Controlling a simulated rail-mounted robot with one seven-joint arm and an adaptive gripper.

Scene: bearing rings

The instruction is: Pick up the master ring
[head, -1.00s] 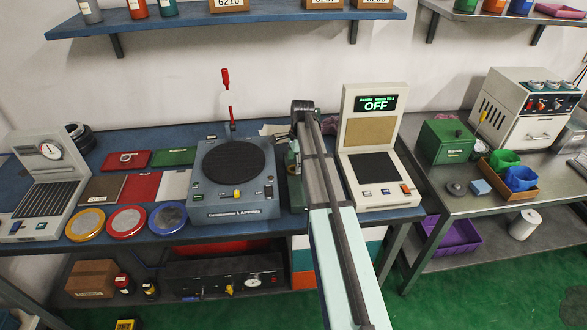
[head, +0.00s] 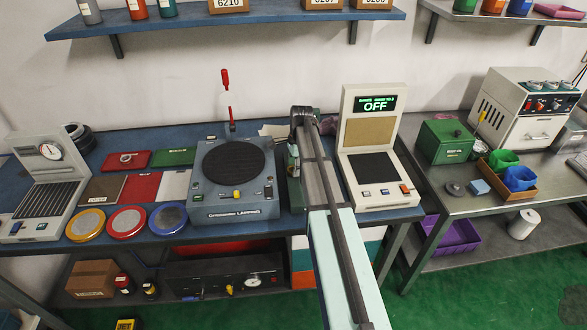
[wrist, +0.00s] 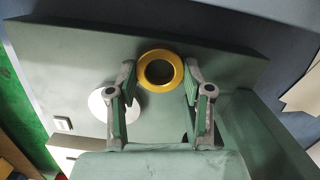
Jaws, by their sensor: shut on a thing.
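A gold-coloured ring (wrist: 160,86), which looks like the master ring, sits between the two fingertips of my gripper (wrist: 160,72) in the wrist view. My gripper is shut on the ring, one finger on each side, and the ring's open hole faces the camera. A green surface lies behind it; I cannot tell whether the ring still touches it. In the head view my arm hides the ring and the fingertips, beside a green stand (head: 293,165).
A pale round disc (wrist: 128,103) lies left of the ring in the wrist view. In the head view, the lapping machine (head: 232,207) stands left of my arm. A white instrument reading OFF (head: 374,203) stands close on the right.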

